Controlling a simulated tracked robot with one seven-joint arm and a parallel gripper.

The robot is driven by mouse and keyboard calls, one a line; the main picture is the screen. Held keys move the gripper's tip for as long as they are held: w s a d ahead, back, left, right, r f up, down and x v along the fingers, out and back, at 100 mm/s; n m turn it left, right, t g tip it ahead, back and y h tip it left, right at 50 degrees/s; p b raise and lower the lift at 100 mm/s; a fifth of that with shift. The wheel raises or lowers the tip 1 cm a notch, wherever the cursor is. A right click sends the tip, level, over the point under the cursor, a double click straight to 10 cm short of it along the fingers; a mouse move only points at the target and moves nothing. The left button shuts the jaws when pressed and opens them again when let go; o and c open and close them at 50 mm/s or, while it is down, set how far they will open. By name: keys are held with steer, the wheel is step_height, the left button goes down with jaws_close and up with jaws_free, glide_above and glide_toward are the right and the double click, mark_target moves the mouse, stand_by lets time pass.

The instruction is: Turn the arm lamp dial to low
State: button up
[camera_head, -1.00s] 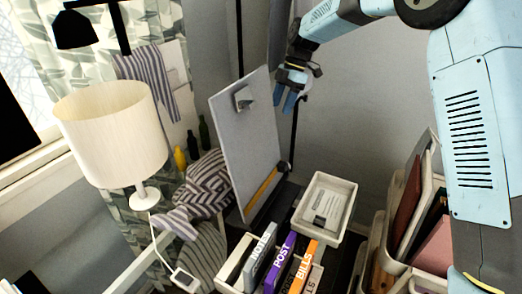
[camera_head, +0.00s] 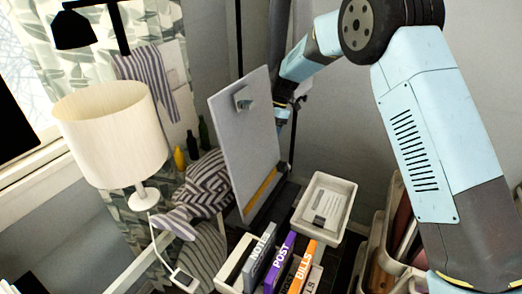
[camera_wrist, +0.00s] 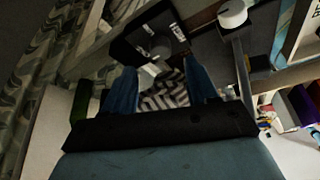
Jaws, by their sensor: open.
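A black arm lamp (camera_head: 76,30) hangs at the upper left of the head view. I cannot tell the dial's setting. My gripper (camera_wrist: 160,70) is open, with its two blue fingers apart and the panel ahead of and between their tips. Nothing is held, and the fingers look apart from the dial. In the head view my gripper (camera_head: 282,114) is partly hidden behind the grey upright board.
The grey board (camera_head: 240,150) stands close to my gripper. A white-shaded lamp (camera_head: 115,135) stands at left. Striped cloth (camera_head: 207,185), bottles (camera_head: 192,145), a white tray (camera_head: 335,185) and labelled files (camera_head: 280,258) crowd the surface. A green bottle (camera_wrist: 85,100) shows at left in the wrist view.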

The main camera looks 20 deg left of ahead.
steer(key=shift+x, duration=3.2)
steer(key=shift+c, duration=0.2)
steer(key=shift+r, duration=0.1)
steer(key=c, duration=0.9)
steer(key=shift+a, duration=0.2)
steer(key=shift+c, duration=0.5)
steer(key=shift+d, duration=0.1)
